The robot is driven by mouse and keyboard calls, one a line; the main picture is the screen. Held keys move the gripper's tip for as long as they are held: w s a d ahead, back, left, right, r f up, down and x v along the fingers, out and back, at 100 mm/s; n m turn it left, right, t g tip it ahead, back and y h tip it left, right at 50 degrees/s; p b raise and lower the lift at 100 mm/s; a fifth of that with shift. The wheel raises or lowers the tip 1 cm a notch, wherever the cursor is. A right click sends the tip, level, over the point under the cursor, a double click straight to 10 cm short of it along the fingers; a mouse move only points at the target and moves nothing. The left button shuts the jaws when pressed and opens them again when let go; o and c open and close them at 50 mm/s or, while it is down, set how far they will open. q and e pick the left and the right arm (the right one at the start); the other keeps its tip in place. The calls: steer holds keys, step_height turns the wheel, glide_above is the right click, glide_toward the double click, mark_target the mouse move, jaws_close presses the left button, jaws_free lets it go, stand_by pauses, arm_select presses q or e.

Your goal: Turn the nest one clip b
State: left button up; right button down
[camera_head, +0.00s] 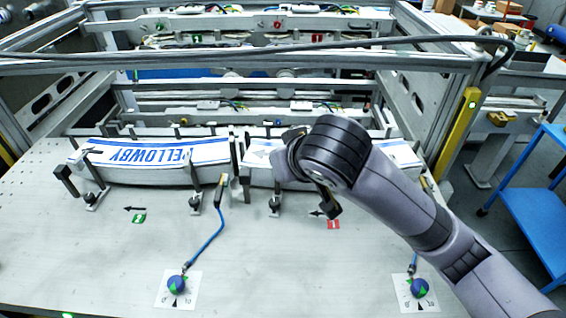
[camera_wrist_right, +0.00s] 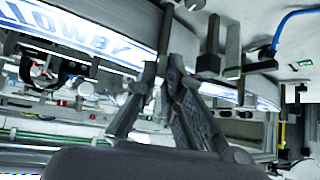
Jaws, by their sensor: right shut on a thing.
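My right gripper (camera_head: 284,160) reaches in from the right to the left end of the right label nest. In the wrist view my right gripper (camera_wrist_right: 163,66) is shut on a dark upright clip (camera_wrist_right: 166,36) beside a label stack (camera_wrist_right: 75,33). The clip's foot (camera_head: 275,204) shows below my wrist in the head view. My wrist hides much of the right nest's stack (camera_head: 257,175). The left nest's white stack (camera_head: 150,155) with blue print stands clear, held by dark clips (camera_head: 66,181). My left gripper is out of view.
Blue knobs (camera_head: 177,285) (camera_head: 420,288) sit at the front; a blue cable (camera_head: 207,243) rises from the left one. The plate's front middle is clear.

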steer(key=c, duration=1.7)
jaws_free()
steer(key=shift+v, duration=6.05)
